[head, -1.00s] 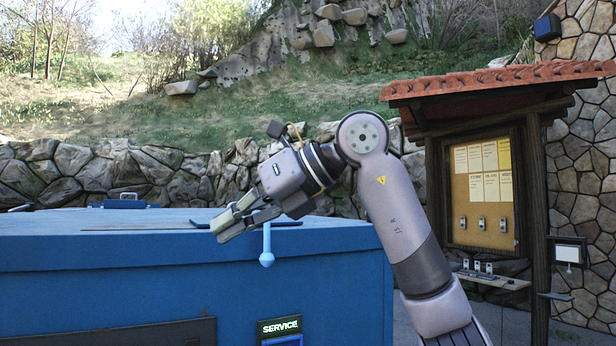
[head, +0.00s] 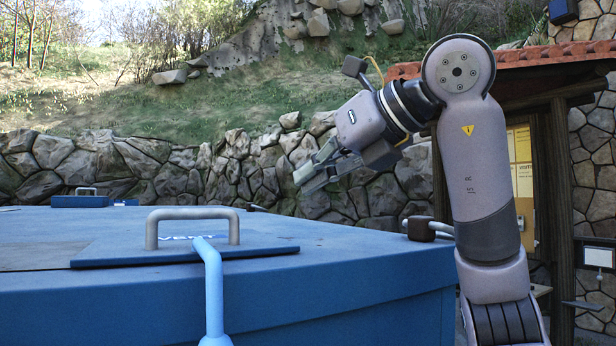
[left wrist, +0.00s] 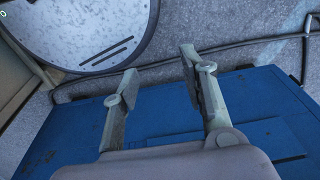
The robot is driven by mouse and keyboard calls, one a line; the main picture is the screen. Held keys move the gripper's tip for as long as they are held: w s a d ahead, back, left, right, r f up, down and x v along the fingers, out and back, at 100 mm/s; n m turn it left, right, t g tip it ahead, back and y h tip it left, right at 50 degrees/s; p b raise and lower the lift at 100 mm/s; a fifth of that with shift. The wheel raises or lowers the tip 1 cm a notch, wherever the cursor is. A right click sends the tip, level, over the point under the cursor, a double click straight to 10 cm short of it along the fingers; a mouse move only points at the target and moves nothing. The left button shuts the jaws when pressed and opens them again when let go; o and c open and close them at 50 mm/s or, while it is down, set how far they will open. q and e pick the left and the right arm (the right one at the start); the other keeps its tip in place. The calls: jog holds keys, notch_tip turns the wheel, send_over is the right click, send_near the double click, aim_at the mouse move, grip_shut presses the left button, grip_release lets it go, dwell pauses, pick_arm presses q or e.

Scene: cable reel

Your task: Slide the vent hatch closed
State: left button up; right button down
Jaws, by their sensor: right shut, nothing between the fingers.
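The vent hatch (head: 265,247) is a flat blue panel on top of the big blue box, partly marked VENT. Its grey arched handle (head: 193,214) stands upright on it. My right gripper (head: 301,182) is shut and empty, above and to the right of the handle in the picture and apart from it. My left gripper shows only in the left wrist view (left wrist: 157,68), its fingers spread with nothing between them, with blue metal and grey ground behind.
A light blue bent rod (head: 213,290) rises in front of the hatch and overlaps it in view. A darker flat plate (head: 45,257) lies left of the hatch. A small blue case (head: 80,200) sits at the box's far left. A roofed notice board stands at right.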

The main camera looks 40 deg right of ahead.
aim_at(262, 242)
jog(key=w+f+b, duration=0.1)
jog(key=w+a+f+b, duration=0.1)
jog(key=w, duration=0.1)
jog(key=w+f+b, duration=0.1)
jog(key=f, duration=0.1)
jog(key=shift+w+a+f, duration=0.1)
jog(key=shift+w+a, duration=0.15)
jog(key=shift+w, duration=0.1)
jog(key=shift+w+a+f+b, duration=0.15)
jog(key=shift+w+f+b, duration=0.1)
jog(key=shift+w+b, duration=0.05)
jog(key=shift+w+a+f, duration=0.1)
jog(key=shift+w+f, duration=0.15)
jog(key=shift+w, duration=0.05)
jog(key=shift+f+b+x, duration=0.2)
jog(key=shift+b+x, duration=0.4)
jog(key=shift+x, duration=0.55)
jog(key=shift+w+f, duration=0.25)
jog(key=shift+w, duration=0.1)
pick_arm(q)
jog(key=s+a+f, duration=0.1)
jog(key=s+f, duration=0.2)
jog(key=f, duration=0.2)
jog(key=shift+s+a+f, duration=0.15)
jog(key=shift+s+a, duration=0.15)
jog(key=shift+s, duration=0.05)
jog(key=shift+w, duration=0.35)
